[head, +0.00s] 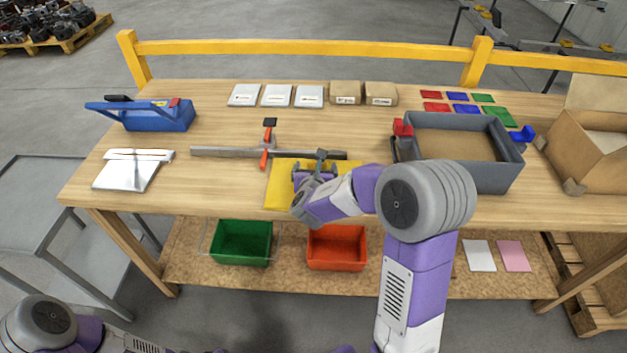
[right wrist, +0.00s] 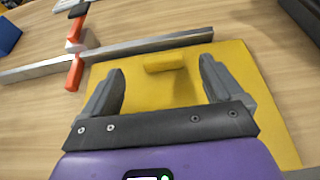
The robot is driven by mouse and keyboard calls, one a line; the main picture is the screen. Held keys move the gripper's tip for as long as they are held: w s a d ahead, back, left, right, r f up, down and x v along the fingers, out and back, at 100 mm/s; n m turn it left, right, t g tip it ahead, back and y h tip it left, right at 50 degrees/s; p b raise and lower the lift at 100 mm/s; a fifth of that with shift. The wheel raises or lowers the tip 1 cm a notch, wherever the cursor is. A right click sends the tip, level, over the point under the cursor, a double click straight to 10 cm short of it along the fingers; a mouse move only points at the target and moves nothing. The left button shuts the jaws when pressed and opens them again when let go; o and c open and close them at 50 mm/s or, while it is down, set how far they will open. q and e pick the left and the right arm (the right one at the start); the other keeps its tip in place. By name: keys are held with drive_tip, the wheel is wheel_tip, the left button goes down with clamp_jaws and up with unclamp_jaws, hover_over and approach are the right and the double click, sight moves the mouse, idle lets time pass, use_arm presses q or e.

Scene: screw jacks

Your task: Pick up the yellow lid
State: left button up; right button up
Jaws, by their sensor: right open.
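The yellow lid (head: 281,190) lies flat on the wooden table at the front middle. In the right wrist view the lid (right wrist: 255,100) shows a raised yellow handle block (right wrist: 164,62) on its top. My right gripper (head: 316,168) is over the lid. In the right wrist view its two fingers (right wrist: 160,80) are apart, one on each side of the handle, and nothing is between them but the view of the lid and handle. I cannot tell the exact height of the fingertips above the lid. My left arm shows at the lower left; its gripper is out of view.
A grey bar clamp with orange parts (head: 268,150) lies just behind the lid, close to its far edge. Green (head: 241,243) and orange (head: 336,248) bins sit on the lower shelf.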

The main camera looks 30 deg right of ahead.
drive_tip(key=w+d+f+b, duration=0.1)
drive_tip(key=w+d+f, duration=0.1)
drive_tip(key=shift+w+f, duration=0.25)
drive_tip(key=shift+w, duration=0.05)
drive_tip(key=shift+w+d+f, duration=0.1)
drive_tip(key=shift+w+d, duration=0.15)
drive_tip(key=shift+w, duration=0.25)
drive_tip(key=c, duration=1.3)
drive_tip(key=shift+c, duration=0.3)
